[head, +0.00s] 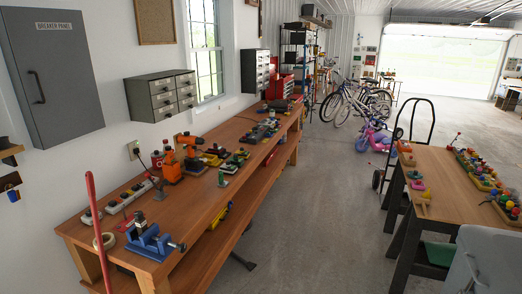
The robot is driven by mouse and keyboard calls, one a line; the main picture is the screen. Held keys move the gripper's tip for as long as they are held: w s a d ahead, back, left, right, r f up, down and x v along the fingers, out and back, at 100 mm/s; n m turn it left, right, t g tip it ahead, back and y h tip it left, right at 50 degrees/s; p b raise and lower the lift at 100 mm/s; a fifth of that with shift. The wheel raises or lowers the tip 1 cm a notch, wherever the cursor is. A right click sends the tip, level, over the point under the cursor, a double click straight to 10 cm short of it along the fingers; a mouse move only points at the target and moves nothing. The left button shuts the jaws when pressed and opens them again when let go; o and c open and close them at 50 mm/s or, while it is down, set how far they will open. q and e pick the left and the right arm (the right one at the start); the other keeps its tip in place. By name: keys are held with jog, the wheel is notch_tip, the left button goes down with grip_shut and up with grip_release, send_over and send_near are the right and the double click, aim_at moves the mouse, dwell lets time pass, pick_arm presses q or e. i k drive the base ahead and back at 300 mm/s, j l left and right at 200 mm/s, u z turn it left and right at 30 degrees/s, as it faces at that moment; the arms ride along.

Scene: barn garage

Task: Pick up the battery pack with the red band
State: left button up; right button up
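A long wooden workbench (217,195) runs along the left wall. An orange and black power tool (187,148) stands on it near the wall. Several small dark, green and yellow items (238,155) lie in a cluster to its right, some maybe battery packs. They are too small to tell which, if any, has a red band. A small red item (157,160) stands just left of the power tool. Neither of my grippers is in view.
A blue vise (150,242), a power strip (117,204) and a tape roll (104,241) sit at the bench's near end. A red pole (97,225) stands in front. A second table (447,187) with colourful items is at right. Concrete floor (315,220) between is clear.

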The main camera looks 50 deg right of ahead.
aim_at(214, 148)
jog(key=z, duration=1.4)
jog(key=i+l+z, duration=0.6)
jog(key=i, duration=0.25)
jog(key=i+z, duration=0.35)
jog(key=i, duration=1.75)
jog(key=i+u, duration=0.25)
jog(key=i, duration=0.35)
jog(key=i+l+u, duration=0.25)
jog(key=i, duration=0.3)
jog(key=i+l+u, duration=0.25)
jog(key=i, duration=0.35)
jog(key=j, duration=0.1)
